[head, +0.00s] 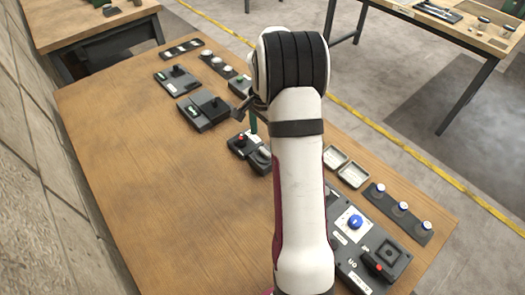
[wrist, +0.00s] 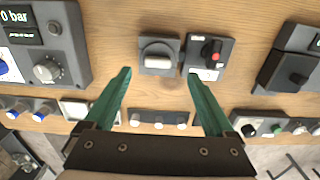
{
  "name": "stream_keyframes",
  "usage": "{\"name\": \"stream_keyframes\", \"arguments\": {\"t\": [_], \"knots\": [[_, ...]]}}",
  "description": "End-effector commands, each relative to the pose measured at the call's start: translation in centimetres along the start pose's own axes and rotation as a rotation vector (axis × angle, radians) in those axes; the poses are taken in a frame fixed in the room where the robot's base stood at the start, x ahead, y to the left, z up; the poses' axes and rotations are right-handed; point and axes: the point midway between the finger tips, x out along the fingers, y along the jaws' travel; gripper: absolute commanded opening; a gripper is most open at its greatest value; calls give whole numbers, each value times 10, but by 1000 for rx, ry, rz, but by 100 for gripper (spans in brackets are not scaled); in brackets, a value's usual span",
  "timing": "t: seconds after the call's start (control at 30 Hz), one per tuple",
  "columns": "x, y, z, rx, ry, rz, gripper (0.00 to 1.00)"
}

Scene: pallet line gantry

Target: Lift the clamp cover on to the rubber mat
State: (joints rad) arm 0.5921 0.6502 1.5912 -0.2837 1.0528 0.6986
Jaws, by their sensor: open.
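My gripper (wrist: 158,76) is open and empty, its two teal fingers spread wide above the table. In the head view one teal finger (head: 253,122) shows beside my arm. Just ahead of the fingertips is a small dark unit with a rounded grey part (wrist: 158,50), perhaps the clamp cover; it also shows in the head view (head: 261,159). It is apart from the fingers. Next to it is a dark unit with a red-topped knob (wrist: 211,52), also in the head view (head: 240,141). I cannot make out which surface is the rubber mat.
A large control panel (wrist: 80,45) with knobs stands left in the wrist view; a dark box (wrist: 290,72) stands right. Below are a strip of white buttons (wrist: 158,119) and pale trays (head: 335,158). The left of the wooden table (head: 150,210) is clear.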

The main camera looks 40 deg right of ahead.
Motion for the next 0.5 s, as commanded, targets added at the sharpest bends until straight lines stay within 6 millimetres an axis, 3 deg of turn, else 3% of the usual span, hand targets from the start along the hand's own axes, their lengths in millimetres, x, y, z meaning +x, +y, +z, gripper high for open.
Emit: {"name": "stream_keyframes", "arguments": {"t": [0.3,0.5], "knots": [[53,4,-2,-1,-2,1,89],[56,3,-2,-2,-1,-1,89]]}}
